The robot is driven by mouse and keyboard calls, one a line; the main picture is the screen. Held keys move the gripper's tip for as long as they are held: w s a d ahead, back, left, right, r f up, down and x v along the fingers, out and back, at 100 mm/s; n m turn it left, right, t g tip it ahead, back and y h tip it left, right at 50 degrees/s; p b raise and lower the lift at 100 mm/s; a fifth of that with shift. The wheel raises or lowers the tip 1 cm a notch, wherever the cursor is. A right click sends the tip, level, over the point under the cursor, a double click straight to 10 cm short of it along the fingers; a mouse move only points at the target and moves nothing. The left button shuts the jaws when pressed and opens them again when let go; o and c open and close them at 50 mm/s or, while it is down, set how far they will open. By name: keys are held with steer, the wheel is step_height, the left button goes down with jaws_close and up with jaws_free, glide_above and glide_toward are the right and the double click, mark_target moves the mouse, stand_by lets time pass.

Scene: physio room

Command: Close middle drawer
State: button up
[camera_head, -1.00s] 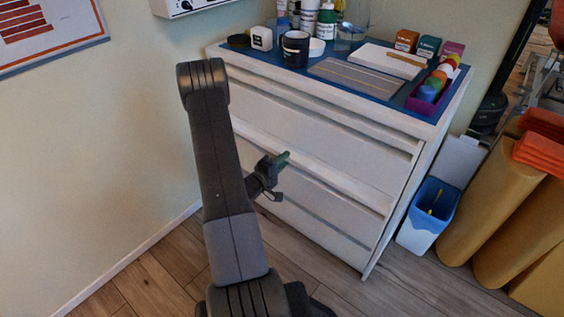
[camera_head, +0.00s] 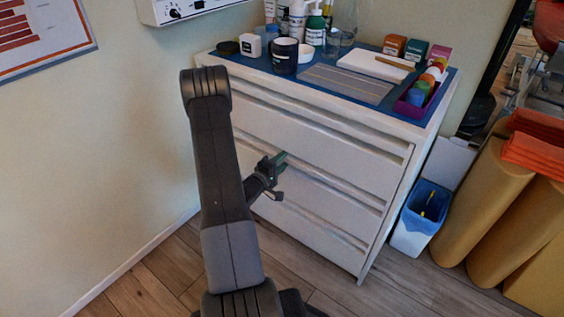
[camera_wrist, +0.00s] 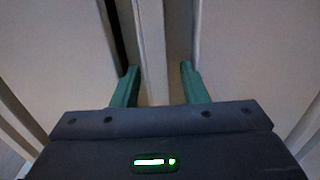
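The white drawer cabinet (camera_head: 335,145) stands against the wall in the head view. Its middle drawer (camera_head: 325,190) looks flush or nearly flush with the fronts around it; my arm hides its left part. My gripper (camera_head: 281,158) is at the cabinet front, near the upper edge of the middle drawer. In the wrist view my gripper (camera_wrist: 158,82) has its two green fingers apart, with nothing held between them. White panels and a pale strip lie close ahead of the fingers, with a dark gap to the left. I cannot tell whether the fingertips touch the front.
Bottles, jars, boxes and a purple tray (camera_head: 402,107) stand on the blue cabinet top (camera_head: 270,66). A blue-lined bin (camera_head: 420,220) and tan rolls (camera_head: 485,205) stand to the right. Wooden floor (camera_head: 385,285) is clear in front of the cabinet.

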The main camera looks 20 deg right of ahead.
steer(key=p+v, duration=0.2)
steer(key=v, duration=1.1)
steer(key=shift+s+a, duration=0.25)
steer(key=shift+a, duration=0.05)
steer(key=shift+d, duration=0.1)
steer(key=b+x, duration=0.2)
steer(key=x, duration=1.1)
steer(key=shift+w+d, duration=0.1)
steer(key=shift+w, duration=0.05)
steer(key=shift+s+a, duration=0.4)
steer(key=shift+a, duration=0.2)
